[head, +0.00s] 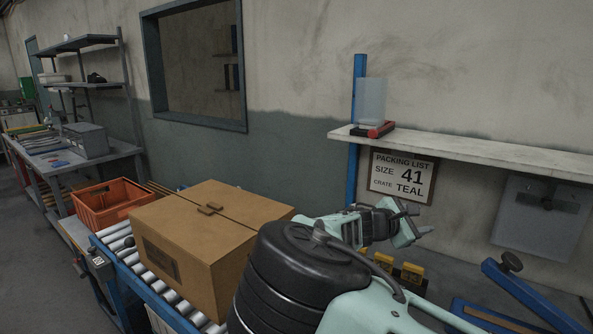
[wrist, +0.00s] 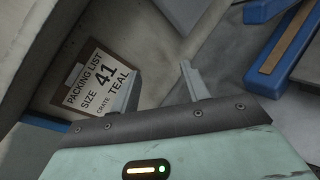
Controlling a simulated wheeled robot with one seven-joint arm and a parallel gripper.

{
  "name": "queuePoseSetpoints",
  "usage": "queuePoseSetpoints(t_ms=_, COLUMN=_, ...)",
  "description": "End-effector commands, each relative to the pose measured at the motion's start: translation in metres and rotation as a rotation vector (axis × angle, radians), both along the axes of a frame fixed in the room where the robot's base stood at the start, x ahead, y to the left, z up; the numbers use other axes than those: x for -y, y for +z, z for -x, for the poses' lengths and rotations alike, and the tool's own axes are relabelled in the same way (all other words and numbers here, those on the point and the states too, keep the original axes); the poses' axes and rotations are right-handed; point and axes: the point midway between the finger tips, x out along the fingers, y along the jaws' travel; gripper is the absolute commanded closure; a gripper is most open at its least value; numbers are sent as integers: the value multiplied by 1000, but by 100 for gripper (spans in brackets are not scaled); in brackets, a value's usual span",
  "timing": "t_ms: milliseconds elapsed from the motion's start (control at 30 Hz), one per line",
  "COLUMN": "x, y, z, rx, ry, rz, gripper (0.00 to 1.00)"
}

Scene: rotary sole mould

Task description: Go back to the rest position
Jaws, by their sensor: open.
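My gripper (head: 416,223) is raised in front of the wall, just below and right of the packing list sign (head: 401,176). It is open and empty. In the wrist view the two fingers of my gripper (wrist: 160,88) stand apart with nothing between them. The sign also shows in the wrist view (wrist: 92,84), behind the left finger, and reads size 41, crate teal. My arm covers the lower middle of the head view.
A cardboard box (head: 195,240) stands on the roller conveyor (head: 122,239), left of my arm. An orange crate (head: 110,205) is behind it. A wall shelf (head: 470,152) holds a red and black item (head: 380,130) above my gripper. A blue frame (head: 527,293) is at lower right.

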Motion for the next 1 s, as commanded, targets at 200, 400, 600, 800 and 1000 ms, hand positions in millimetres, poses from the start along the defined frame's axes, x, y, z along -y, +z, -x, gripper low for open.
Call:
queuePoseSetpoints(t_ms=200, x=19, y=-83, z=84, rx=-43, ry=-275, rz=-467, gripper=54)
queuePoseSetpoints(t_ms=400, x=-31, y=-109, z=159, rx=-81, ry=-474, rz=-823, gripper=54)
queuePoseSetpoints(t_ms=600, x=-97, y=-85, z=230, rx=-117, ry=-610, rz=-1111, gripper=54)
queuePoseSetpoints(t_ms=800, x=-146, y=-35, z=300, rx=-137, ry=-677, rz=-1320, gripper=54)
queuePoseSetpoints(t_ms=1000, x=-166, y=6, z=366, rx=-118, ry=-686, rz=-1434, gripper=54)
